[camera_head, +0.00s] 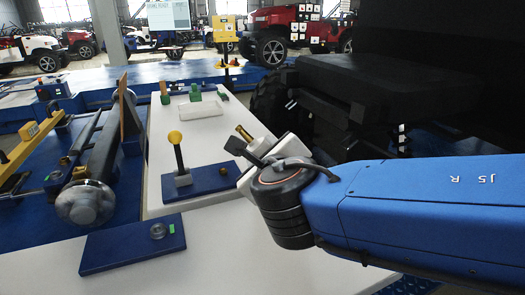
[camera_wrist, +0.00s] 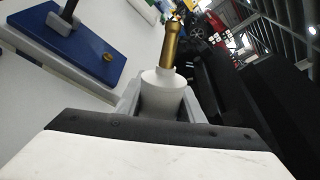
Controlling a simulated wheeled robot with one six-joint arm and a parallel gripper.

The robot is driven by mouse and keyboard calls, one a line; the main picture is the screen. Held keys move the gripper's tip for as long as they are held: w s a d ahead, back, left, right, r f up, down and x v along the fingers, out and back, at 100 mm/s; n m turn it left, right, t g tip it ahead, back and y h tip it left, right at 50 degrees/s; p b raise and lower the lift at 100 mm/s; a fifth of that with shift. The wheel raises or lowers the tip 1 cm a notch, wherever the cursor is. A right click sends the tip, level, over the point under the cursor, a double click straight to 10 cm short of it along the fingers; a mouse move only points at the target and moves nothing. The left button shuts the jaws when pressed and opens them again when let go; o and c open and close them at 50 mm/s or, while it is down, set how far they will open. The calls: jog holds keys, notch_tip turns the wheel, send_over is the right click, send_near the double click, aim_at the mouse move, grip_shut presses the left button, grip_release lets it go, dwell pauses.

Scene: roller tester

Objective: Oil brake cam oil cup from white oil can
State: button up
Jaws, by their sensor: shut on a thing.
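My gripper (camera_head: 245,152) is shut on the white oil can (camera_wrist: 162,92), whose body sits between the two fingers in the wrist view. The can's brass spout (camera_wrist: 171,45) points away from the gripper; in the head view the spout (camera_head: 243,133) rises just beyond the dark fingers. A small brass cup-like fitting (camera_wrist: 107,57) sits on a blue plate (camera_wrist: 88,68), left of the can and apart from it. It shows small on the blue plate (camera_head: 205,186) in the head view (camera_head: 223,170). I cannot tell for certain that it is the brake cam oil cup.
A lever with a yellow ball (camera_head: 175,137) stands on the same plate. Green blocks and a white tray (camera_head: 200,108) lie behind. A dark vehicle wheel (camera_head: 268,100) stands close right.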

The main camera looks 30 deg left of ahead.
jog(key=shift+s+a+r+m+t+y, duration=0.15)
jog(key=shift+m+y, duration=0.3)
jog(key=shift+m, duration=0.5)
jog(key=shift+w+a+r+m+t+y, duration=0.1)
jog(key=shift+m+t+y, duration=0.25)
jog(key=shift+m, duration=0.6)
jog(key=shift+m+y, duration=0.4)
jog(key=shift+s, duration=0.1)
